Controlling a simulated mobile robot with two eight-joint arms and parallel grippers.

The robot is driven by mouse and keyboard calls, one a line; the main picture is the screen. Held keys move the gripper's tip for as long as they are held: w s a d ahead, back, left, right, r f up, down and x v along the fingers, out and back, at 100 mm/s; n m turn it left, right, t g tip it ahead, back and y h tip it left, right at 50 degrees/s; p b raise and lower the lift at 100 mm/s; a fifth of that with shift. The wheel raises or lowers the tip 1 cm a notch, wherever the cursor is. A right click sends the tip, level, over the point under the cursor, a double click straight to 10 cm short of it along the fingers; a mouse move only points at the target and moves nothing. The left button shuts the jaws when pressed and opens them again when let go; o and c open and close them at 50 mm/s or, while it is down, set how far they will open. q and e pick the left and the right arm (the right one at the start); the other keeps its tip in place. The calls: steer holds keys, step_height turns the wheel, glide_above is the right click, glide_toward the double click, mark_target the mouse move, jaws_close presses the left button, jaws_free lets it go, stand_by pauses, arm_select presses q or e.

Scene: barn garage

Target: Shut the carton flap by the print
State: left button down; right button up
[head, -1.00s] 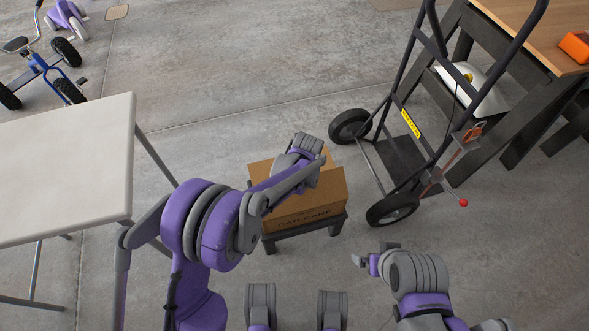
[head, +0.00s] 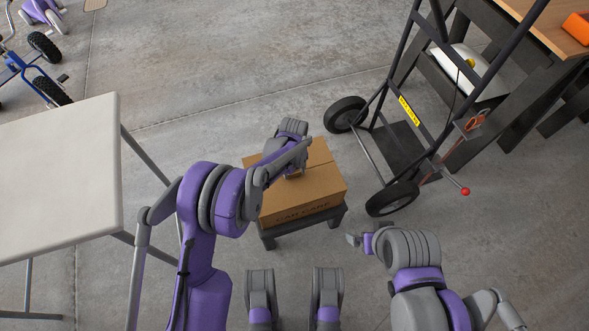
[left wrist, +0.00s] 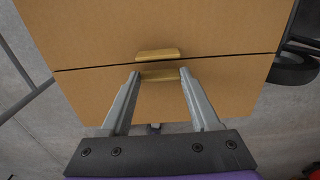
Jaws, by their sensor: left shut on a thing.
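The brown carton (head: 322,181) sits on a low dark stand (head: 337,215), with "CAR CARE" printed on its side facing me. In the left wrist view its two top flaps, one flap (left wrist: 220,28) and the other (left wrist: 88,92), lie almost level with a thin dark seam between them. Each has a wooden tab at the seam: one tab (left wrist: 160,54) is free. My left gripper (left wrist: 160,76) is shut on the other tab (left wrist: 158,75), on the flap nearer the gripper's base. In the head view my left arm hides part of the carton top. My right gripper (head: 360,241) hangs right of the stand, its jaws unclear.
A hand truck (head: 410,130) with black wheels stands right of the carton, by a dark-framed workbench (head: 550,45). A white table (head: 60,170) is at left. A blue tricycle (head: 22,66) is far left. The concrete floor behind the carton is clear.

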arm_select(q)
steer(key=shift+w+a+f, duration=0.1)
steer(key=shift+f, duration=0.1)
stand_by(0.3)
steer(key=shift+c, duration=0.6)
jaws_free()
steer(key=shift+r, duration=0.1)
step_height(320, 180, up, 11)
steer(key=p, duration=0.2)
steer(key=shift+p, duration=0.4)
steer(key=shift+w, duration=0.1)
